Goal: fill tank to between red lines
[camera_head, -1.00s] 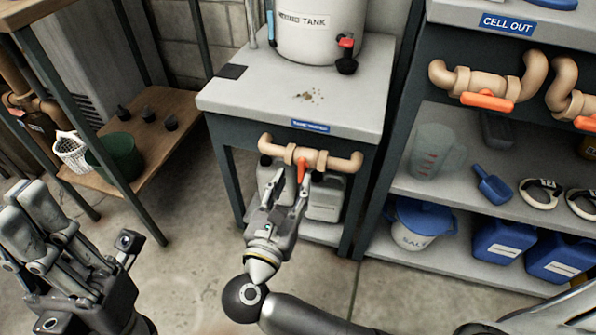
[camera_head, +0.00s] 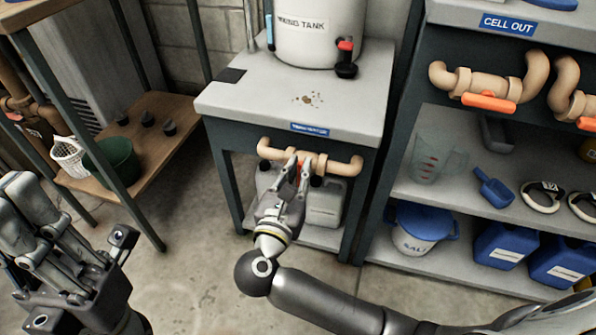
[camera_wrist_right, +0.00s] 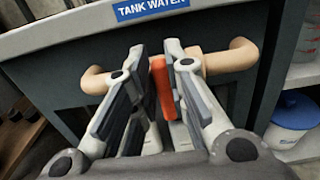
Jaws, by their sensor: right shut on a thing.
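The white mixing tank (camera_head: 318,32) stands on the grey stand (camera_head: 235,100), its top cut off by the picture edge. A tan pipe (camera_head: 340,163) with an orange valve handle (camera_wrist_right: 162,88) runs across the stand's front, under a blue "TANK WATER" label (camera_wrist_right: 150,8). The handle hangs down from the pipe. My right gripper (camera_head: 299,163) is shut on the handle, with one finger on each side, as the right wrist view (camera_wrist_right: 156,62) also shows. My left gripper (camera_head: 65,225) is at the lower left, away from the tank; its finger opening is unclear. No red lines can be made out on the tank.
Jugs (camera_head: 326,203) stand under the pipe. A wooden shelf (camera_head: 165,130) stands left.

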